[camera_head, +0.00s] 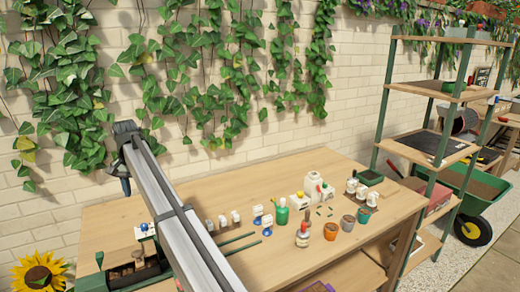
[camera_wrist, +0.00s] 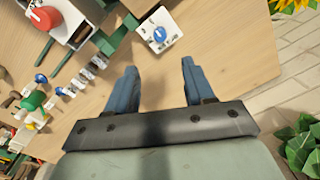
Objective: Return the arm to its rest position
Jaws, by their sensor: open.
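My gripper (camera_wrist: 158,72) is open, with its two blue fingers spread apart and nothing between them. In the wrist view it hangs above the wooden workbench (camera_wrist: 225,50), clear of the items on it. In the head view my arm rises across the left part of the bench. The gripper's end (camera_head: 125,184) is high at the left, in front of the brick wall; its fingers are small and partly hidden there.
A small white device with a blue knob (camera_wrist: 159,34) lies beyond the fingers. Terracotta pot (camera_head: 330,231), bottle (camera_head: 302,236) and white canister (camera_head: 314,187) stand on the bench's right half. Ivy (camera_head: 75,85) covers the wall behind. A shelf (camera_head: 430,150) stands at right.

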